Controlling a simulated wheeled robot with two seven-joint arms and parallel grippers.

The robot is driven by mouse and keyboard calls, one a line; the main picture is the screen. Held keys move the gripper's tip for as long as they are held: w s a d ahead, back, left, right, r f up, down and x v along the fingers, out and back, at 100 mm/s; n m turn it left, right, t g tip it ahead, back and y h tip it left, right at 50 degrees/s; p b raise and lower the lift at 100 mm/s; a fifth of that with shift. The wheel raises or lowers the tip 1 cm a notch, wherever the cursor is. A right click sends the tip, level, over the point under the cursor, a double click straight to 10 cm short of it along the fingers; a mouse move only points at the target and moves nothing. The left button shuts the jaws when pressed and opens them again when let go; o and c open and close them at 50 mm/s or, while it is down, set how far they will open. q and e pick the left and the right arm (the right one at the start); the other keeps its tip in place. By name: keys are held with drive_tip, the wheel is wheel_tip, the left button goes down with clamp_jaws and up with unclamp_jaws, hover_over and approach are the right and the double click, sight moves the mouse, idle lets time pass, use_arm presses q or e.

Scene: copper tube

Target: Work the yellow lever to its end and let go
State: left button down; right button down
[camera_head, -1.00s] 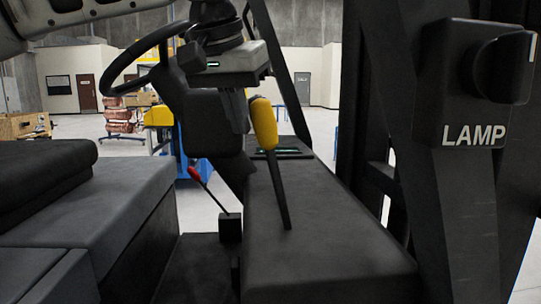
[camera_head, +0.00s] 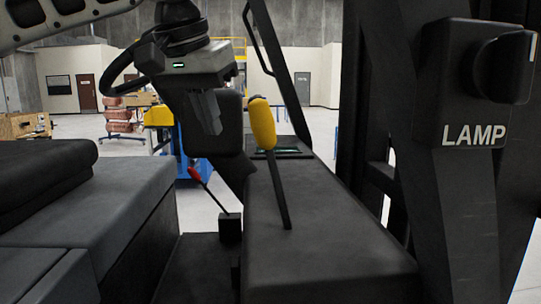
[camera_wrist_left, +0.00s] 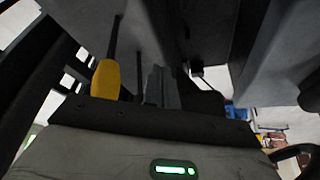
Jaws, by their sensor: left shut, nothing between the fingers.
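The yellow lever (camera_head: 262,125) is a yellow grip on a thin black rod that rises from the dark console. It stands nearly upright, its top leaning slightly left. My left gripper (camera_head: 211,125) is left of the yellow grip and apart from it, fingers pointing down. The fingers are together with nothing between them. In the left wrist view the yellow lever (camera_wrist_left: 106,79) shows left of the gripper fingers (camera_wrist_left: 158,85), with a gap between them. My right gripper is in no view.
A shorter red-knobbed lever (camera_head: 195,174) stands left of the console (camera_head: 320,245). A dark seat (camera_head: 90,210) fills the lower left. A post with a LAMP box (camera_head: 474,115) stands at right.

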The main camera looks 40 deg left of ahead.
use_arm(q)
wheel_tip(320, 180, up, 8)
idle(1.0)
idle(0.4)
